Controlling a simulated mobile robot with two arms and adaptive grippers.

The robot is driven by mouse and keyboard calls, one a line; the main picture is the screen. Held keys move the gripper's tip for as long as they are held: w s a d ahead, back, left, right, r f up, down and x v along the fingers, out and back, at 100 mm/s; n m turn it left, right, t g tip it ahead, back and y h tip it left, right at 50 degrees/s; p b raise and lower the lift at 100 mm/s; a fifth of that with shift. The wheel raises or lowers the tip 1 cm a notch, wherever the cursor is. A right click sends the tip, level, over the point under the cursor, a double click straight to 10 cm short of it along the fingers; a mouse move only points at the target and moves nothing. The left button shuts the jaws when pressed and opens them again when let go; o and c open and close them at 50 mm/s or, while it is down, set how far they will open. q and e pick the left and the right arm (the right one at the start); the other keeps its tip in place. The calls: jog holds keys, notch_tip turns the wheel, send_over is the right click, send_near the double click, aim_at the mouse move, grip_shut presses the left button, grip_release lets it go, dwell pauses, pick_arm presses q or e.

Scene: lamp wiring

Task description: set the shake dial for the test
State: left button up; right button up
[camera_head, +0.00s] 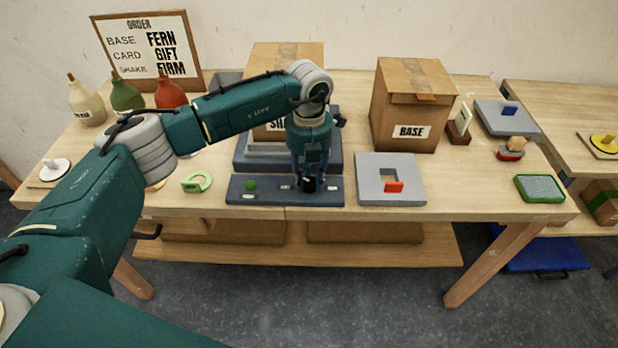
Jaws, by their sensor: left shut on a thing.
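The shake dial (308,185) is a small dark knob on the dark blue control panel (270,198) at the table's front edge. My left gripper (309,181) points down from above and is shut on the dial, its fingers around it. The gripper hides most of the dial and some labels beside it, so I cannot read its setting. A green button (250,185) is on the left part of the panel. The order board (148,48) at the back left reads base FERN, card GIFT, shake FIRM. My right gripper is not in view.
Behind the panel stands a grey-blue platform (243,160) with a cardboard box (272,133), partly behind my left arm. A green ring (196,182) lies left.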

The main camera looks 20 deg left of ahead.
aim_at(309, 181)
pick_arm(q)
jog(key=o, duration=1.1)
jog(key=shift+o, duration=0.2)
notch_tip(309, 181, up, 12)
